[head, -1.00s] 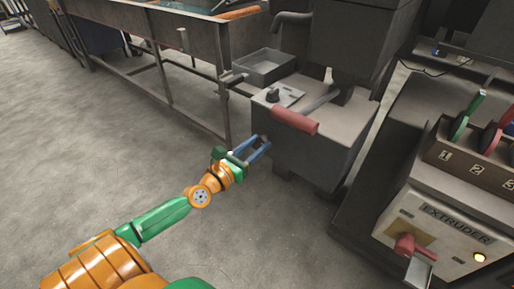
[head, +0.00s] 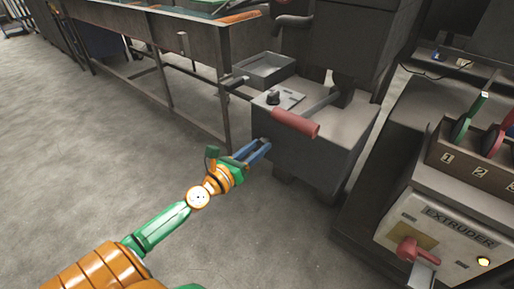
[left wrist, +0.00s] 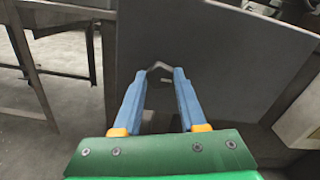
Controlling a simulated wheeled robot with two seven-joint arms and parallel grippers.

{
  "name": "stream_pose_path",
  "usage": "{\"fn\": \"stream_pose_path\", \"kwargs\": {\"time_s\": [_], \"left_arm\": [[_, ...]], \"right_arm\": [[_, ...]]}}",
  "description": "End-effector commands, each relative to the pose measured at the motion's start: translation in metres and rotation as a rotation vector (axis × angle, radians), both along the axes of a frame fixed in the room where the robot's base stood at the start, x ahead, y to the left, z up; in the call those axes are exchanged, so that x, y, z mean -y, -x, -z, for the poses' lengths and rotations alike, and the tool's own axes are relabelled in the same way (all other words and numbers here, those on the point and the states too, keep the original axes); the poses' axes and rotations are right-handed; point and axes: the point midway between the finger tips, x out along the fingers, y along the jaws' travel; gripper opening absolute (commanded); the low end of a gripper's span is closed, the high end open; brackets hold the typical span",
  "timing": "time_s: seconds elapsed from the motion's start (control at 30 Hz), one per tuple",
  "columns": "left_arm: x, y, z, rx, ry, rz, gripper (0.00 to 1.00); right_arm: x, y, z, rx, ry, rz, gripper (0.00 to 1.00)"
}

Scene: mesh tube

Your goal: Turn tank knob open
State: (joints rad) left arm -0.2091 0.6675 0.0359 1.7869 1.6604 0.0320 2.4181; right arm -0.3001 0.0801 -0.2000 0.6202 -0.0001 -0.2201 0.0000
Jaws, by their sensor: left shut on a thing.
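My left gripper (head: 265,146) is at the left side of the grey machine box (head: 300,160), below its top. In the left wrist view, its blue fingers (left wrist: 160,72) close around a small grey angled piece (left wrist: 160,66) at their tips, against the dark box side (left wrist: 215,60). This piece may be the tank knob; most of it is hidden and I cannot tell for sure. A dark knob (head: 273,97) on a small plate stands on the box top, apart from the gripper. My right gripper is not in view.
A red-handled lever (head: 296,123) juts over the box front. A shallow tray (head: 265,76) and a long metal table (head: 205,40) stand behind. The extruder panel (head: 435,235) with a red handle is at the right. Floor at left is clear.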

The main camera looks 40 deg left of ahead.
Motion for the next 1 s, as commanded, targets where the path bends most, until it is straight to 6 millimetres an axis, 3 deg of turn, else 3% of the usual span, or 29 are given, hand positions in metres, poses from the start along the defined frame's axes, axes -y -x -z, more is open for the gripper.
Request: {"fn": "stream_pose_path", "kwargs": {"time_s": [0.03,0.07,0.17,0.53,0.83,1.0], "left_arm": [[0.001,0.0,0.002,-0.005,0.003,0.002,0.0],[0.001,0.0,0.002,-0.005,0.003,0.002,0.44],[0.001,0.0,0.002,-0.004,0.002,0.002,0.71],[0.0,0.006,0.003,-0.004,0.001,0.001,0.71],[-0.004,0.056,0.007,-0.004,0.004,0.001,0.71],[-0.005,0.07,0.003,-0.003,0.002,0.001,0.71]], "right_arm": [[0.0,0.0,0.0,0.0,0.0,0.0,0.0],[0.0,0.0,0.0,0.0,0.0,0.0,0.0],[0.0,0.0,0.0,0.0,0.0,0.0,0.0],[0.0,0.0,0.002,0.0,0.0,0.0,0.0],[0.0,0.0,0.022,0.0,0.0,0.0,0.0],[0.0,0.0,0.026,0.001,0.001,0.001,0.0]]}}
